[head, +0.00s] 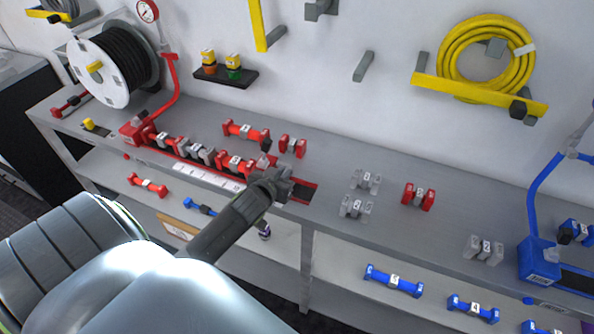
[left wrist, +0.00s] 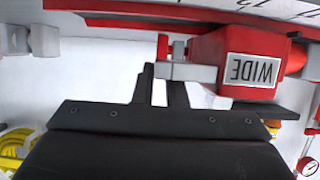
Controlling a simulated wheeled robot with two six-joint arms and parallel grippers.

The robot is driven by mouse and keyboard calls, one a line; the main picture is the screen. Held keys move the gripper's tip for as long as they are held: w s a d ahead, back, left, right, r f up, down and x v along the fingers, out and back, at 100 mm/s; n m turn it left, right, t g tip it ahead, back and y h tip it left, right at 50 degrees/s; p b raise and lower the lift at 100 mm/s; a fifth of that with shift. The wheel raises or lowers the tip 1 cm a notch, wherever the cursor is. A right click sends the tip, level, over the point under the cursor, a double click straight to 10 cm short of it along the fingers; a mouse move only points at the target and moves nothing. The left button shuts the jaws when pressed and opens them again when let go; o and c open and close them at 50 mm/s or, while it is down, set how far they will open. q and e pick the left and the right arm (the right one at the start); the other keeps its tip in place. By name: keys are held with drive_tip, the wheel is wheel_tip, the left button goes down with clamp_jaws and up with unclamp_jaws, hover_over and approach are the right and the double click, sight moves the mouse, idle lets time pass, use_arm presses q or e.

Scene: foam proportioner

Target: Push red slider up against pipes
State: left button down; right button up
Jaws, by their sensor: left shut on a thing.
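The red rack (head: 310,188) lies along the bench's front edge, with a white number scale on its front. A row of red and grey pipes (head: 200,153) lies in it. My left gripper (head: 284,183) is at the rack's right part, to the right of the row, and hides what is beneath it. In the left wrist view, my left gripper (left wrist: 165,85) is shut on a grey tab beside a red block labelled WIDE (left wrist: 250,62), which appears to be the red slider. Whether the slider touches the pipes cannot be seen. My right gripper is not in view.
Loose pipes, red (head: 246,132) and grey (head: 357,207), lie behind and to the right of the rack. A blue rack (head: 540,262) stands at the far right. A hose reel (head: 112,68) stands at the back left. The lower shelf holds blue pipes (head: 394,281).

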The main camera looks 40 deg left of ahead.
use_arm(q)
drive_tip(key=shift+s+a, duration=0.2)
drive_tip(key=shift+a, duration=0.4)
drive_tip(key=c, duration=1.5)
unclamp_jaws()
drive_tip(key=shift+o, duration=0.2)
drive_tip(key=shift+d, duration=0.1)
drive_tip(key=b+v, duration=0.2)
drive_tip(key=v, duration=1.5)
drive_tip(key=shift+s, duration=0.2)
drive_tip(key=shift+d, duration=0.1)
